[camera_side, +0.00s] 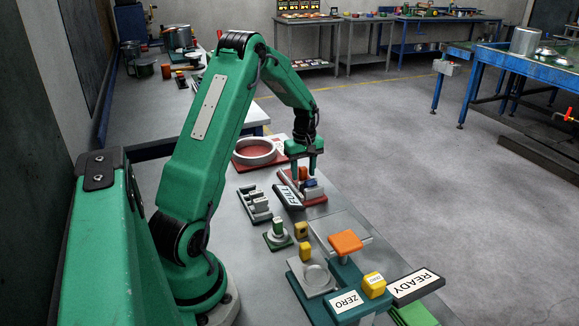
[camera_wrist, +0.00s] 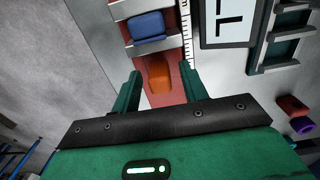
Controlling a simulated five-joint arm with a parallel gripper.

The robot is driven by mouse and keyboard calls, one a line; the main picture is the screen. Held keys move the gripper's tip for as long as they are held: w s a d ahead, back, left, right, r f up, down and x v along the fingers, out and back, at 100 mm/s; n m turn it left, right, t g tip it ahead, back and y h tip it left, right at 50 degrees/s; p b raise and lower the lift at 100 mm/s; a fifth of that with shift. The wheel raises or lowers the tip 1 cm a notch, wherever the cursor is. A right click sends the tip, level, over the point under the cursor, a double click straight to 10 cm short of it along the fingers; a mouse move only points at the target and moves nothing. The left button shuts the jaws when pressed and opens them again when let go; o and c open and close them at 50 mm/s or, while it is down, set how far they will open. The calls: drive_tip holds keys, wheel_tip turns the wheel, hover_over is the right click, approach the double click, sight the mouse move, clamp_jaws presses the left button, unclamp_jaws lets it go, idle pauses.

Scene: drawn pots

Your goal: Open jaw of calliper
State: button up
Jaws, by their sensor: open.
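The calliper is a red-based fixture (camera_side: 318,198) with grey bars, standing on the bench under my gripper (camera_side: 304,178). In the wrist view its red base (camera_wrist: 178,62) carries a blue block (camera_wrist: 147,26) on a grey bar and an orange block (camera_wrist: 158,76). A ruled scale (camera_wrist: 186,30) runs along its right edge. My gripper (camera_wrist: 160,72) is open, pointing down, with one finger on each side of the orange block. I cannot tell whether either finger touches it. The blue block lies beyond the fingertips.
A sign reading FULL (camera_side: 290,196) stands left of the fixture. ZERO (camera_side: 346,301) and READY (camera_side: 416,286) plates are toward the front. The bench edge is close on the right.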

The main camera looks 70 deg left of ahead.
drive_tip(key=shift+c, duration=0.2)
clamp_jaws()
drive_tip(key=shift+a, duration=2)
drive_tip(key=shift+c, duration=0.9)
unclamp_jaws()
drive_tip(key=shift+a, duration=0.1)
drive_tip(key=shift+o, duration=1.1)
drive_tip(key=shift+r, duration=0.1)
